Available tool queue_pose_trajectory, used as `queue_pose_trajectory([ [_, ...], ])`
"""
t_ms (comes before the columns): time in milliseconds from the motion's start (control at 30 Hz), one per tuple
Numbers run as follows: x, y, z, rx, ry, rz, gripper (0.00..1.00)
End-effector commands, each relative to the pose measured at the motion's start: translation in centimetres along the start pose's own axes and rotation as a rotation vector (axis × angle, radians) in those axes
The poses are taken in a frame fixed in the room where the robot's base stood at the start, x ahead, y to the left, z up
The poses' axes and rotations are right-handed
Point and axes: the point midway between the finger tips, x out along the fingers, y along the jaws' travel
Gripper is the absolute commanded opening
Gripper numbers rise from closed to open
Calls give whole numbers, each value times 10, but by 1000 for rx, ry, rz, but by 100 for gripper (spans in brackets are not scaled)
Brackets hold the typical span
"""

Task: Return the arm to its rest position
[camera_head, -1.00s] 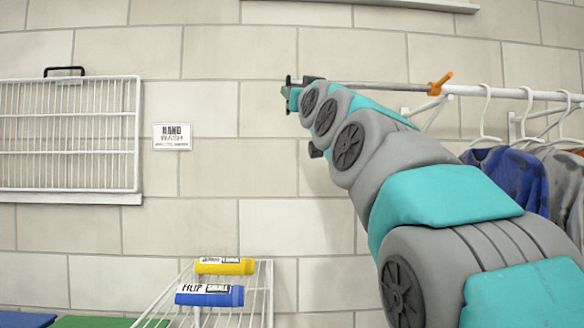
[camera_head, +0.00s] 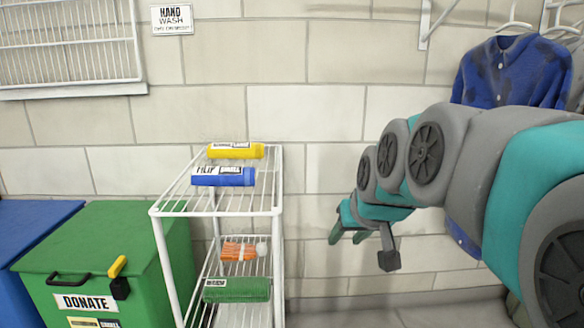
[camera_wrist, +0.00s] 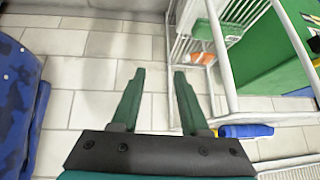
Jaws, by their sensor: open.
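My gripper (camera_head: 348,224) hangs low in front of the block wall, to the right of the white wire shelf in the head view. My teal and grey arm reaches to it from the right edge. In the wrist view my gripper (camera_wrist: 160,82) shows two green fingers spread apart with nothing between them. Floor tiles or wall blocks show beyond the fingertips.
A white wire shelf (camera_head: 164,212) holds a yellow roll (camera_head: 236,150), a blue roll (camera_head: 223,176), an orange item (camera_head: 240,251) and a green roll (camera_head: 237,289). A green donate bin (camera_head: 110,235) and a blue bin (camera_head: 30,225) stand left. A blue shirt (camera_head: 515,70) hangs at right.

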Motion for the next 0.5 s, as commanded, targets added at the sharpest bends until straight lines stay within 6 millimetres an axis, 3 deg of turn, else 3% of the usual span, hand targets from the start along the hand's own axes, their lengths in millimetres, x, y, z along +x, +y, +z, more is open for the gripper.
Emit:
queue_pose_trajectory([
  [100, 7, 9, 82, 24, -186, 17, 45],
  [300, -2, 20, 217, 60, -491, 51, 45],
  [400, -14, 24, 273, 75, -620, 68, 45],
  [500, -25, 26, 313, 84, -718, 82, 45],
])
